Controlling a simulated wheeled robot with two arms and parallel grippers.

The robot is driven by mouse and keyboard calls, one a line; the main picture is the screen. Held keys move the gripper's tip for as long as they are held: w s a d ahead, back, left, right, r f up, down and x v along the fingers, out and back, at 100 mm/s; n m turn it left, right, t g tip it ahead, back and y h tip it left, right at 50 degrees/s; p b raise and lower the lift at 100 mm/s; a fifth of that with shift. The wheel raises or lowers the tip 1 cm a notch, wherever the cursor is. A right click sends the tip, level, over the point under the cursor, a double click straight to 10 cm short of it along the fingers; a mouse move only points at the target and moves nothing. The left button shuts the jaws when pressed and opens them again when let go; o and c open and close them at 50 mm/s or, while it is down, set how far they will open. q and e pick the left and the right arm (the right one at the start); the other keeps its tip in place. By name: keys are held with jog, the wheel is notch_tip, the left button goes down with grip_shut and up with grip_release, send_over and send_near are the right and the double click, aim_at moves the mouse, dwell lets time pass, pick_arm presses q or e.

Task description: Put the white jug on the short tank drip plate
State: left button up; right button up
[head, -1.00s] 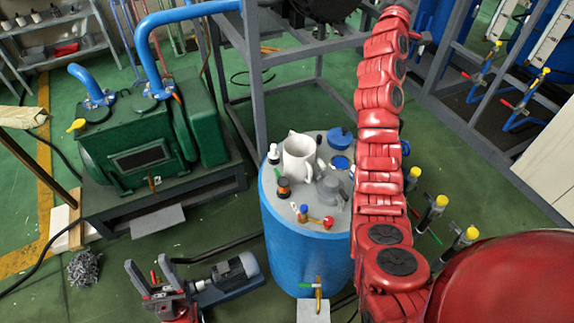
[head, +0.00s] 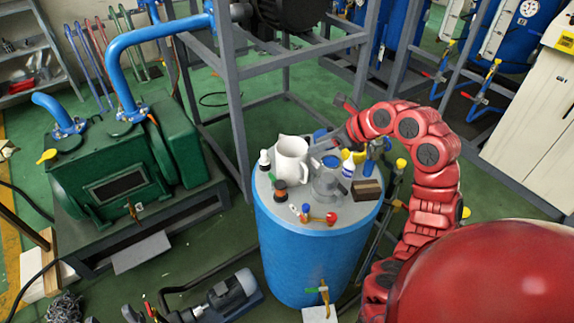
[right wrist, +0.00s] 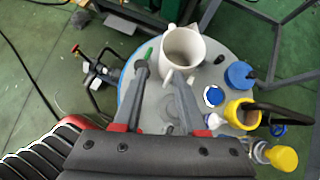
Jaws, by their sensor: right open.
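The white jug (head: 291,160) stands upright on the grey top of the short blue tank (head: 305,250). It also shows in the right wrist view (right wrist: 183,50), just beyond the fingertips. My right gripper (right wrist: 161,78) is open and empty, its fingers spread over the tank top on the near side of the jug. A pale plate (head: 318,314) lies under the tank's tap at the bottom edge.
A steel frame (head: 235,110) stands behind. A green pump (head: 125,160) is at the left.

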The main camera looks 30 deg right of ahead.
jog(key=p, duration=0.4)
send_near(285, 157)
jog(key=x, duration=0.5)
jog(key=p+x, duration=0.3)
jog(key=x, duration=0.1)
jog(key=shift+w+f, duration=0.1)
jog(key=shift+w, duration=0.25)
jog(key=shift+w+a+f, duration=0.15)
jog(key=shift+f, duration=0.2)
jog(key=shift+c, duration=0.3)
grip_shut()
